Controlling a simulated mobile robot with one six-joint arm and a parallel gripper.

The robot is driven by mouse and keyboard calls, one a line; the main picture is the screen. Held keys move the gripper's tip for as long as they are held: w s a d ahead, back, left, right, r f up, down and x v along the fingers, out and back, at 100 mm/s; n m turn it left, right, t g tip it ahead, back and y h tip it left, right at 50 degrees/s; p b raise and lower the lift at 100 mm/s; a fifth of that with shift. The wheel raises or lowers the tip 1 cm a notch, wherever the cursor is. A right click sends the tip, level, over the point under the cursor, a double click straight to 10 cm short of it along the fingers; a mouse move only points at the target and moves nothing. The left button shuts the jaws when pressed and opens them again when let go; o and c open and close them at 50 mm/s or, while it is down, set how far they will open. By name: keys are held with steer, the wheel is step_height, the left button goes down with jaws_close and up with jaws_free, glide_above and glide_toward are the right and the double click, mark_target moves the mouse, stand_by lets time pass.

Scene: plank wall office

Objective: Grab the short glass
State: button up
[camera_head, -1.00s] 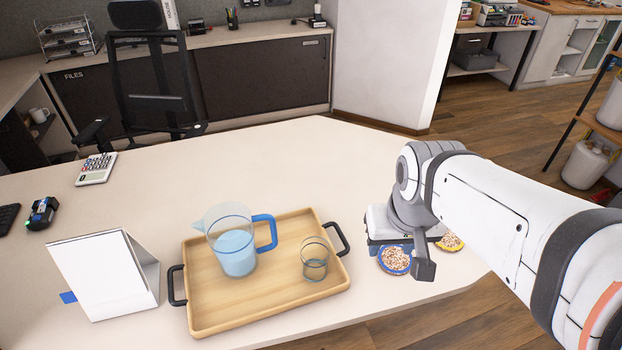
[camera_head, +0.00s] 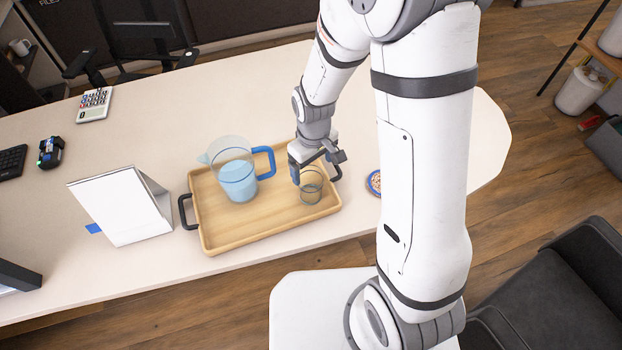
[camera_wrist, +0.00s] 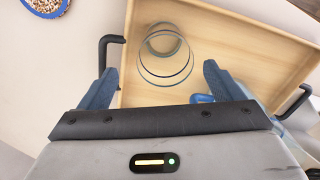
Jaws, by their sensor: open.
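The short glass (camera_head: 311,186) is clear with blue-tinted rims and stands upright at the right end of the wooden tray (camera_head: 230,241). My gripper (camera_head: 310,174) is open and right by the glass, reaching from behind it in the head view. In the wrist view the glass (camera_wrist: 166,56) lies ahead of and between the two open fingers of my gripper (camera_wrist: 160,85), with nothing held. I cannot tell whether a finger touches it. The pitcher (camera_head: 238,180) with blue liquid and a blue handle stands on the tray left of the glass.
The tray's black handles (camera_head: 186,212) stick out at its ends. A bowl with a blue rim (camera_head: 374,183) is right of the tray, partly hidden by my arm. A white stand-up card (camera_head: 118,207) stands left of the tray. The table (camera_head: 250,100) behind the tray is clear.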

mark_target(310, 181)
steer(key=shift+a+f+p, duration=0.2)
steer(key=shift+f+p, duration=0.1)
steer(key=shift+f, duration=1.6)
steer(key=shift+a+f+p, duration=0.15)
steer(key=shift+f+p, duration=0.15)
steer(key=shift+f, duration=1.6)
steer(key=shift+c, duration=0.6)
steer(key=c, duration=1)
steer(key=shift+c, duration=0.5)
steer(key=shift+r, duration=0.1)
